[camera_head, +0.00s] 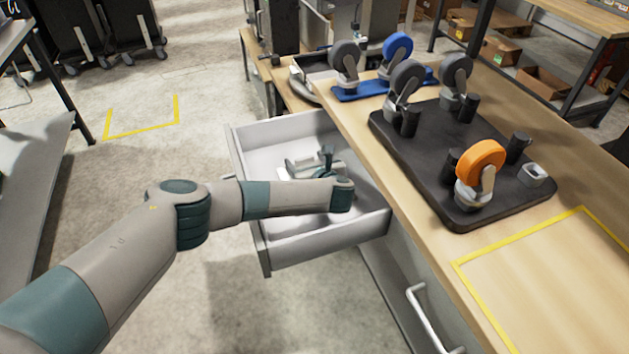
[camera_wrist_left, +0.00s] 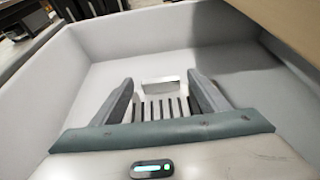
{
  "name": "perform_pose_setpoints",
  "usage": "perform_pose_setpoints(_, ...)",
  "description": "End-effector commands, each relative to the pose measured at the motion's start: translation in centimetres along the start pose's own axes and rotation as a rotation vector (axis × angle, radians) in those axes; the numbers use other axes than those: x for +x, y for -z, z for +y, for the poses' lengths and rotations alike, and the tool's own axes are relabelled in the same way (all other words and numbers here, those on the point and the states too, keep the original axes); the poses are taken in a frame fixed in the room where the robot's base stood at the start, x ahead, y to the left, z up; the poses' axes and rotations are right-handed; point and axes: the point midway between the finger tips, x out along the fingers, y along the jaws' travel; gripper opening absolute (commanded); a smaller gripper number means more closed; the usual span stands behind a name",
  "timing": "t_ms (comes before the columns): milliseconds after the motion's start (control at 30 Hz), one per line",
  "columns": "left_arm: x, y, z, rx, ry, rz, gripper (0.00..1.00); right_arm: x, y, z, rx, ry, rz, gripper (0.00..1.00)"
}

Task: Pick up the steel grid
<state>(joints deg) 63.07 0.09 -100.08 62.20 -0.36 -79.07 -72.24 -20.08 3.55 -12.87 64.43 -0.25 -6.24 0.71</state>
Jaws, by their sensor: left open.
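The steel grid (camera_wrist_left: 160,108) lies in the open grey drawer (camera_head: 320,240). In the left wrist view it is a pale metal piece with a row of dark slots and a raised block at its far end. My left gripper (camera_wrist_left: 160,80) is open, with one finger on each side of the grid in that view; I cannot tell whether they touch it. In the head view my left gripper (camera_head: 302,164) is down inside the drawer, and the hand and arm hide most of the grid. My right gripper is not in view.
The wooden bench (camera_head: 540,225) overhangs the drawer's right side. On it stand a black tray (camera_head: 450,145) with grey and orange casters and a blue tray (camera_head: 360,91) with more casters. The drawer walls surround my gripper.

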Motion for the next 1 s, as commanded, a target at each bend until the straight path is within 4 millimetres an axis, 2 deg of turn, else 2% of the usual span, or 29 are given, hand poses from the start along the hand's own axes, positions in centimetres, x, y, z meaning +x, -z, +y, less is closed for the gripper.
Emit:
perform_pose_setpoints(233, 1.9, 0.0, -0.1, -0.001, 0.0, -0.001, 0.69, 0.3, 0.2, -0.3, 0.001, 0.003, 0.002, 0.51)
perform_pose_setpoints(533, 2.1, 0.0, 0.0, 0.0, 0.0, 0.0, 0.69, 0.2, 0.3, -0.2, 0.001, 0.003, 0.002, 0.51)
perform_pose_setpoints(767, 2.1, 0.0, 0.0, 0.0, 0.0, 0.0, 0.69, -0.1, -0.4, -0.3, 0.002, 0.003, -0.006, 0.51)
perform_pose_setpoints(900, 2.1, 0.0, 0.0, 0.0, 0.0, 0.0, 0.35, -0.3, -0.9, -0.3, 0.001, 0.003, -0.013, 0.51)
perform_pose_setpoints(967, 2.1, 0.0, 0.0, 0.0, 0.0, 0.0, 0.21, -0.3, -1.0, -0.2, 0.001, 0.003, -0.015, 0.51)
perform_pose_setpoints(1000, 2.1, 0.0, 0.0, 0.0, 0.0, 0.0, 0.18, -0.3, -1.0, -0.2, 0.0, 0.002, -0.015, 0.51)
